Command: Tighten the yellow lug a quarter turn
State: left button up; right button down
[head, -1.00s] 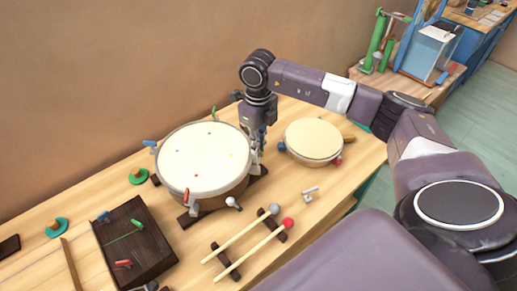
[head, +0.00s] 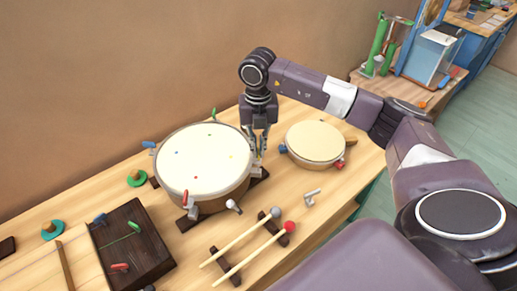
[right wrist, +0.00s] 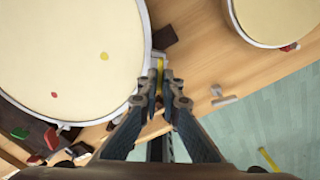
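The large drum (head: 205,160) stands on the bench with a cream head and coloured lugs around its rim. The yellow lug (right wrist: 160,66) is at the drum's right edge in the right wrist view, upright between my fingertips. My right gripper (head: 258,153) points down beside that edge; in the right wrist view its fingertips (right wrist: 160,76) are close together on both sides of the lug, seemingly shut on it. In the head view the fingers mostly hide the lug. My left gripper is not in view.
A smaller drum (head: 316,142) stands close on the right. Two mallets (head: 245,236) lie on dark rests in front. A grey T-shaped piece (head: 311,197) lies to the right. A dark wooden box (head: 135,240) is at the left front. A wall rises behind the bench.

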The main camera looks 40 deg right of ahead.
jog(key=shift+w+r+m, duration=0.1)
jog(key=shift+m, duration=0.3)
jog(key=c, duration=2.2)
grip_release()
jog(key=shift+o, duration=0.2)
notch_tip(320, 180, up, 12)
